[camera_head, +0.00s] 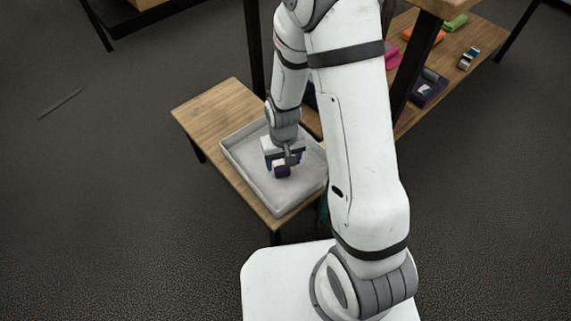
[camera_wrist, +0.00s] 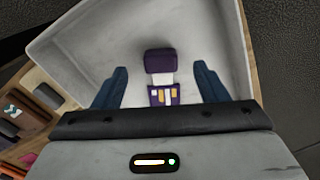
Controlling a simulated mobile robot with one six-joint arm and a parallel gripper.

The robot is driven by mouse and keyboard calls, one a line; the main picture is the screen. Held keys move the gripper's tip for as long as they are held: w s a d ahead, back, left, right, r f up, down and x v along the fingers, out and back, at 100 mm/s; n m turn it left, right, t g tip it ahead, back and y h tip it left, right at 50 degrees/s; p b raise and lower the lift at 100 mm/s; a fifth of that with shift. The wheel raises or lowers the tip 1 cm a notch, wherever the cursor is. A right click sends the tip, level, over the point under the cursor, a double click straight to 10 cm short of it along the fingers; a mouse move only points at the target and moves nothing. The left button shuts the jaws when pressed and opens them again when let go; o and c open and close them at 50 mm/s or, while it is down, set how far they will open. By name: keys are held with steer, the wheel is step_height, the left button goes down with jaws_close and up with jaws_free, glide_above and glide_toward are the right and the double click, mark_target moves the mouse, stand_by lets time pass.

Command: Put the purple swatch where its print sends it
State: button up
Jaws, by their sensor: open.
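The purple swatch (camera_wrist: 160,61) lies in the white tray (camera_head: 242,167). In the wrist view it has a plain purple end, a white band and a purple end with small white and yellow print marks, too small to read. In the head view the swatch (camera_head: 282,171) shows just below my gripper (camera_head: 284,163). My gripper's blue fingers (camera_wrist: 160,88) are open, one on each side of the swatch and apart from it. The swatch's near end is partly hidden by the gripper body in the wrist view.
The tray stands on a small wooden table (camera_head: 205,105). A wooden shelf (camera_head: 487,65) at the upper right holds a dark purple container (camera_head: 430,92), an orange item (camera_head: 408,33), a green item (camera_head: 455,22) and a small light block (camera_head: 468,59). A thin stick (camera_head: 61,103) lies on the floor.

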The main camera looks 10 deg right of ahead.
step_height(320, 180, up, 5)
steer(key=shift+r+p, duration=0.15)
steer(key=shift+p, duration=0.55)
steer(key=shift+s, duration=0.1)
